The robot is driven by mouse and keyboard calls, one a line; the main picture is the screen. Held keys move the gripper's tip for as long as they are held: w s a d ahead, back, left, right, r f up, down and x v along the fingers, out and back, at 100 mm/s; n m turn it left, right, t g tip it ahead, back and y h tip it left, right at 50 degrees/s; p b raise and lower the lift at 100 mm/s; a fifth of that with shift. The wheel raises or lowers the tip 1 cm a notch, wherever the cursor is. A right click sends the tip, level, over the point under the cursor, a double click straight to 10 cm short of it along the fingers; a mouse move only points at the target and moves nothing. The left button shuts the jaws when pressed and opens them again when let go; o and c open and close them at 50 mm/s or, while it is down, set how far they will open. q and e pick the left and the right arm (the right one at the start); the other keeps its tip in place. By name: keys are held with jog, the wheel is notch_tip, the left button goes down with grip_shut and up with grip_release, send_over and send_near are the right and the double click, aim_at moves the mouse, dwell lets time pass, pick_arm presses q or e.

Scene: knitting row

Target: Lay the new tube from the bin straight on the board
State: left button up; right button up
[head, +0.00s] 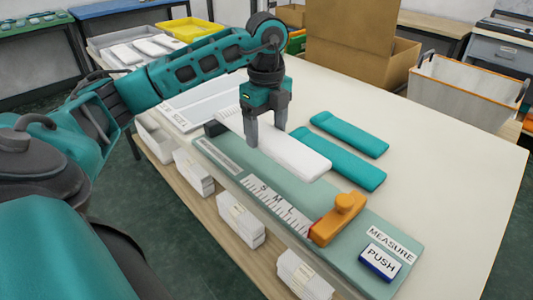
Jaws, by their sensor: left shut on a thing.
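My left gripper (266,140) points down, its fingers shut across a long white tube (300,160). The tube is above the back part of the long green board (225,165), lying roughly along its length. I cannot tell whether it touches the board. The board carries an S M L scale (275,207), an orange slider (337,220) and a blue PUSH button (380,262) by a MEASURE label. A grey bin (103,47) with several white pieces stands at the back left. My right gripper is not in view.
Two teal tubes (350,134) (350,167) lie right of the board. A yellow bin (190,30), a cardboard box (350,50) and a white basket (462,95) stand at the back. The table's right side is clear.

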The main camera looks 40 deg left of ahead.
aim_at(267, 163)
pick_arm(q)
notch_tip(267, 163, down, 6)
jog(key=shift+r+b, duration=0.1)
jog(key=shift+b, duration=0.25)
jog(key=o, duration=1)
jog(key=shift+f, duration=0.2)
jog(key=shift+o, duration=0.2)
